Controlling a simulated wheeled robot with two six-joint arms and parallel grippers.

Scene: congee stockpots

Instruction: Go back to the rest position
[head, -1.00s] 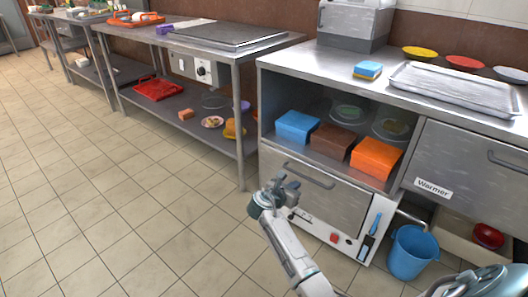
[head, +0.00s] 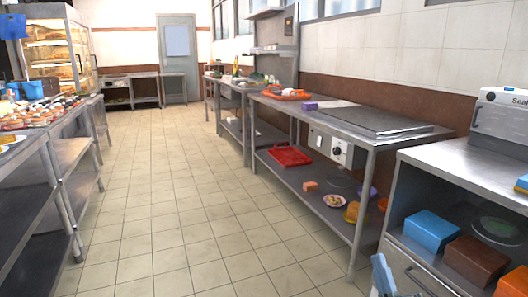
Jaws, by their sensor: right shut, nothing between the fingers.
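My right gripper (head: 384,277) shows only as a small pale blue shape at the bottom edge of the head view, in front of the counter's lower front. It is shut and empty. Most of its arm is below the picture. My left gripper is not in view. Nothing is seen held.
A tiled aisle (head: 165,185) runs clear to a grey door (head: 178,60). Steel shelving (head: 62,165) lines the left. A steel table (head: 345,128) and a counter (head: 480,170) line the right. The counter's shelf holds a blue box (head: 431,232) and a brown box (head: 477,259).

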